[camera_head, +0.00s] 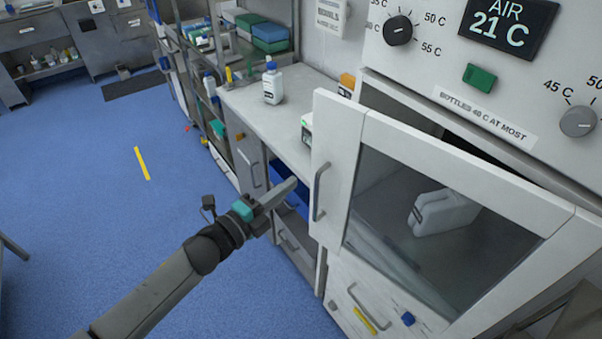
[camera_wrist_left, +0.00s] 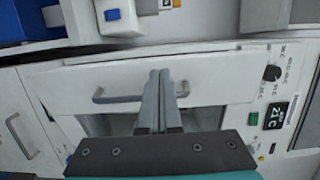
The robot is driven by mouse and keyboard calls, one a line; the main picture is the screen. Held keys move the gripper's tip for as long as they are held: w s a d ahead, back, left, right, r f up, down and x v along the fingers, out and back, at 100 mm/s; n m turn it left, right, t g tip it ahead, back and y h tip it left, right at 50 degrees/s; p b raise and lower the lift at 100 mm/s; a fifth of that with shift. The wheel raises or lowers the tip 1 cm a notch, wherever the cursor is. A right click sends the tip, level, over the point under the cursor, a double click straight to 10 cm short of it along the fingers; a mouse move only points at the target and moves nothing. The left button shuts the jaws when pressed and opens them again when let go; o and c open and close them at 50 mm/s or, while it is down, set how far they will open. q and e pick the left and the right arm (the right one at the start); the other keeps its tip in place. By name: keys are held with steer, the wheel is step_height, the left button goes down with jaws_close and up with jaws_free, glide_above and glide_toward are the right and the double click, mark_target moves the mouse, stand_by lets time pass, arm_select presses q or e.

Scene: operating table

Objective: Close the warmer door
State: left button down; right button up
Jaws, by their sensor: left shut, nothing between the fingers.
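The warmer door (camera_head: 340,150) is white with a large glass window and stands ajar. A dark gap shows between its top edge and the warmer body (camera_head: 400,60). Its grey bar handle (camera_head: 321,190) is on the left side of the door. My left gripper (camera_head: 292,184) is shut and empty, with its fingertips just left of the handle in the head view. In the left wrist view the shut fingers (camera_wrist_left: 163,75) overlap the white door panel (camera_wrist_left: 220,85), with the handle (camera_wrist_left: 118,97) beside them. I cannot tell whether they touch the door. My right gripper is not in view.
A white jug (camera_head: 445,212) shows through the door glass. A counter (camera_head: 262,110) with a white bottle (camera_head: 272,84) stands behind the door. A drawer with a handle (camera_head: 368,305) is below it. The blue floor (camera_head: 90,210) at left is open.

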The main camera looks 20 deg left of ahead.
arm_select(q)
steer(key=shift+x, duration=2.4)
